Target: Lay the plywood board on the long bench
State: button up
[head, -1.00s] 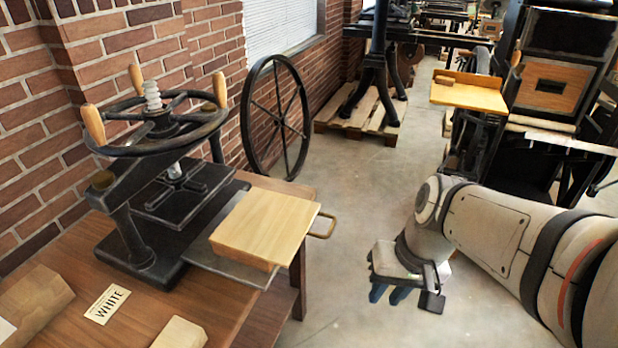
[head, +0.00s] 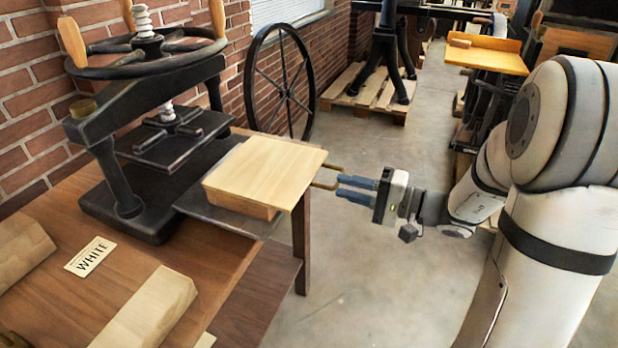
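A pale, flat wooden piece (head: 265,170), which looks like the plywood board, lies on the dark metal slide plate (head: 215,217) of a hand press. Its side is darker orange-brown; I cannot tell whether it is one piece or a board on a block. A brass handle (head: 328,186) sticks out from the plate's right side. My gripper (head: 340,188) points left with its two blue fingers at the handle's outer end. The fingers look slightly apart; whether they touch the handle is unclear. No other bench in view is clearly the long bench.
The press (head: 150,130) stands on a brown wooden table (head: 215,262) with a WHITE label (head: 90,257) and pale wooden blocks (head: 150,308). A spoked wheel (head: 282,85) stands behind. Floor (head: 360,285) right of the table is clear. Other machines stand at the back right.

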aim_at(312, 178)
jog(key=x, duration=0.8)
jog(key=shift+b, duration=0.3)
grip_shut()
dwell(0.3)
jog(key=shift+r+p, duration=0.35)
jog(key=shift+r, duration=1.15)
